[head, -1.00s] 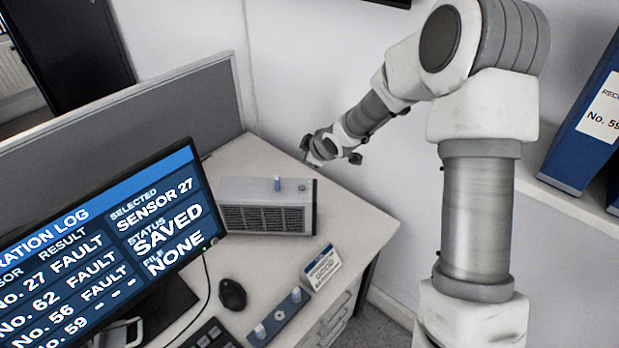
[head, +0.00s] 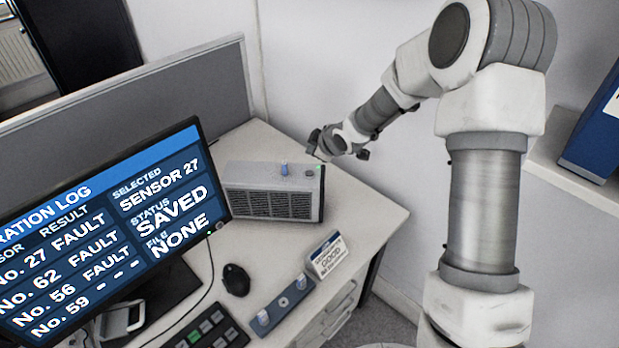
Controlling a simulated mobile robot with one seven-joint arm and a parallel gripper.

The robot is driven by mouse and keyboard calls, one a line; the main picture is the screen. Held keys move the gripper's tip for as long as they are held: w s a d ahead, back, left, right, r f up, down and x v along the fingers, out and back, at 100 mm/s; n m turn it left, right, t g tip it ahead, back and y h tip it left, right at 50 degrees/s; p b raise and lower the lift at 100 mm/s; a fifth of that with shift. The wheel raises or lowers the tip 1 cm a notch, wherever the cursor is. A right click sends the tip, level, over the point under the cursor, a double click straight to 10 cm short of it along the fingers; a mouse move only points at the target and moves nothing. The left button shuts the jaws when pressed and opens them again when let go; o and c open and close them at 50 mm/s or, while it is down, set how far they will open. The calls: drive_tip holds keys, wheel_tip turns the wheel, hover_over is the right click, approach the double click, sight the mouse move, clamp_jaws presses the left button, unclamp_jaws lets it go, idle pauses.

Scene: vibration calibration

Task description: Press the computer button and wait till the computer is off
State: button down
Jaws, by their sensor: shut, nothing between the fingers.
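The computer's monitor (head: 95,245) stands at the left of the desk. Its screen is on and reads "SENSOR 27", "STATUS SAVED" and "FILE NONE". A small green light shows on its lower right bezel; I cannot make out a button for certain. My gripper (head: 317,143) is at the back right of the desk, near the far right corner of a grey vented box (head: 270,206). It is shut and empty, well away from the monitor. I cannot tell whether it touches the box.
A mouse (head: 236,280), a keyboard (head: 208,332), a grey-blue holder strip (head: 283,304) and a small sign (head: 328,256) lie in front. A grey partition (head: 120,120) and wall bound the desk. Blue binders stand on a shelf at right.

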drive_tip(key=shift+f+b, duration=1.9)
drive_tip(key=shift+f, duration=0.85)
drive_tip(key=shift+f, duration=0.1)
drive_tip(key=shift+f+b, duration=0.3)
drive_tip(key=shift+b, duration=0.1)
drive_tip(key=shift+f+b, duration=0.4)
idle(0.4)
drive_tip(key=shift+r+p, duration=0.65)
drive_tip(key=shift+r, duration=0.15)
wheel_tip(320, 180, up, 5)
drive_tip(key=p, duration=0.4)
